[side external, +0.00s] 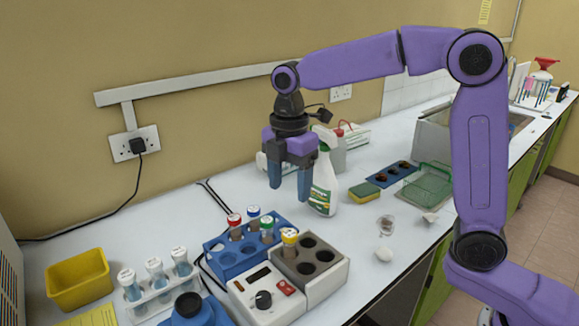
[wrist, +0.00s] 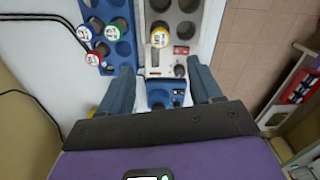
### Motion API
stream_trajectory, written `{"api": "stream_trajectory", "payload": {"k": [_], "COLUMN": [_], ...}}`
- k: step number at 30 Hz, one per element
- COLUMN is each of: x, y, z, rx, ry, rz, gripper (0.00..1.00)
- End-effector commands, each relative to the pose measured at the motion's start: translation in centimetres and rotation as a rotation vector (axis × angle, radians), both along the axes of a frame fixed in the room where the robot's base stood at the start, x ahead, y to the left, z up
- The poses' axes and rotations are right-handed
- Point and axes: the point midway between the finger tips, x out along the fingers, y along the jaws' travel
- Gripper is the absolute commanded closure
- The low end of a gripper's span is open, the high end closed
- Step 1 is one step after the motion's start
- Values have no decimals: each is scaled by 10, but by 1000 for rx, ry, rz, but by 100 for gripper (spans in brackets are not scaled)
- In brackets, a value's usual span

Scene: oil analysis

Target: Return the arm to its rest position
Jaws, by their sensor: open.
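My gripper (side external: 289,188) hangs pointing down above the bench, with its two blue fingers apart and nothing between them. It is above and behind the blue tube rack (side external: 228,262), in front of the white-and-green spray bottle (side external: 325,185). In the wrist view the spread fingers (wrist: 162,88) show at the lower middle. The blue rack holds a red-capped tube (side external: 234,222), a blue-capped tube (side external: 253,213) and a green-capped tube (side external: 267,228). A yellow-capped tube (side external: 289,240) stands in the grey block of the white heater unit (side external: 265,298).
A yellow bin (side external: 78,280) and a white rack (side external: 155,298) with white-capped tubes stand at the left. A sponge (side external: 364,192), green wire basket (side external: 427,184) and sink (side external: 440,130) lie to the right. Black cables run along the wall side. Some bench beside the spray bottle is bare.

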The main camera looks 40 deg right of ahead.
Motion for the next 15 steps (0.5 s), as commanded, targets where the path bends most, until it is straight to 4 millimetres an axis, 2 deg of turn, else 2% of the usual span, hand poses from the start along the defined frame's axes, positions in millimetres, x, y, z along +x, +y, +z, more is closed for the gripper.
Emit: {"api": "stream_trajectory", "payload": {"k": [3,7,11,15], "x": [1,0,-4,-19], "y": [0,0,0,-1], "z": [17,28,31,26], "rx": [1,0,0,1], "ry": [-2,-1,0,-1], "rz": [0,0,-7,-50], "gripper": [36,36,36,36]}}
